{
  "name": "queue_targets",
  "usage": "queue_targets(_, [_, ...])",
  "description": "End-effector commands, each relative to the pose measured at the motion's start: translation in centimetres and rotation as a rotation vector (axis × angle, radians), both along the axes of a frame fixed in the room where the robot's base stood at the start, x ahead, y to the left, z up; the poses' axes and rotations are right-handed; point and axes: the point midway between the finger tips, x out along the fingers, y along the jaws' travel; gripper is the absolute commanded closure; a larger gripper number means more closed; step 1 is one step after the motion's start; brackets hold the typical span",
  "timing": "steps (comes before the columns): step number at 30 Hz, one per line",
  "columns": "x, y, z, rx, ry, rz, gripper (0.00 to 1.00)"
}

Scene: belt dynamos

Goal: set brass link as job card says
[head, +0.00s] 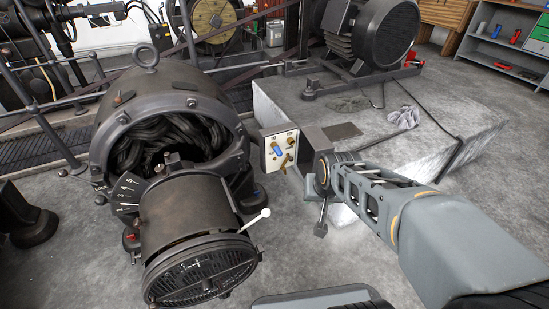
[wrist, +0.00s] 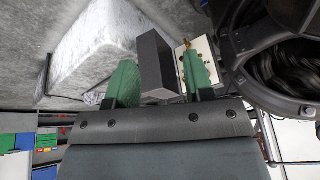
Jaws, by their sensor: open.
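A cream terminal panel (head: 279,152) stands beside the open dynamo (head: 170,130). It carries a blue-handled piece (head: 277,148) and a brass piece (head: 285,162), which looks like the link. Its lettering is too small to read. In the wrist view the panel (wrist: 202,60) shows beyond the right finger, with a bit of brass at its edge. My gripper (wrist: 159,80) is open, its green fingers apart. A dark grey block (wrist: 156,65) shows between the fingers; I cannot tell how near it is. In the head view my arm ends just right of the panel. I see no job card clearly.
The dynamo has a numbered scale (head: 128,192), a white-knobbed lever (head: 256,220) and a round mesh end cover (head: 200,272). A pale plinth (head: 395,125) bearing a large dark machine (head: 370,35) stands behind my arm. Shelves (head: 505,45) are at the back right.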

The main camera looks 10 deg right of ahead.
Motion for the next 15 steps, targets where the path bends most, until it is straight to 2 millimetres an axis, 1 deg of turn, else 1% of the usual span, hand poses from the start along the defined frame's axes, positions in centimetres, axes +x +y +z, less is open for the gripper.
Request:
queue_targets(1, [2.6, 0.1, -0.5, 0.024, -0.044, -0.052, 0.52])
queue_targets(2, [4.3, 0.2, -1.0, 0.043, -0.081, -0.089, 0.52])
queue_targets(3, [6.6, 0.3, -1.5, 0.072, -0.139, -0.139, 0.52])
queue_targets(5, [10.2, 0.6, -2.6, 0.123, -0.229, -0.216, 0.52])
queue_targets(6, [12.4, 0.8, -3.4, 0.163, -0.290, -0.267, 0.52])
queue_targets(9, [17.4, 1.1, -5.8, 0.266, -0.444, -0.387, 0.52])
queue_targets(12, [21.1, 1.4, -8.6, 0.392, -0.591, -0.498, 0.52])
queue_targets(15, [23.4, 1.4, -11.5, 0.523, -0.727, -0.588, 0.52])
